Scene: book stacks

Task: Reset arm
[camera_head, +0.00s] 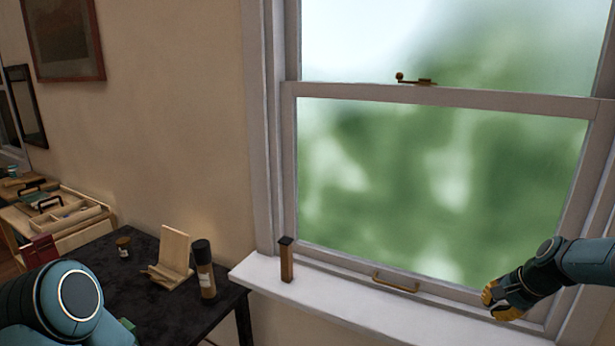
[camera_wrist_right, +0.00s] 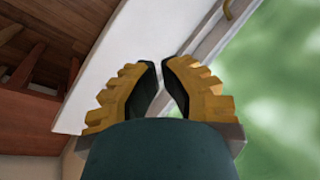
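My right gripper (camera_head: 490,298) reaches in from the right, in front of the lower right part of the window and above the white sill. In the right wrist view its two yellow-and-black fingers (camera_wrist_right: 157,63) come together at the tips with nothing held between them. A rounded teal part of my left arm (camera_head: 70,303) fills the lower left corner. My left gripper does not show.
The sash window (camera_head: 440,190) has a brass handle (camera_head: 396,281) at its bottom. A wooden block (camera_head: 286,262) stands on the sill (camera_head: 330,305). A dark table (camera_head: 90,265) holds a dark bottle (camera_head: 204,270), a wooden stand (camera_head: 174,252) and a small jar (camera_head: 124,247).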

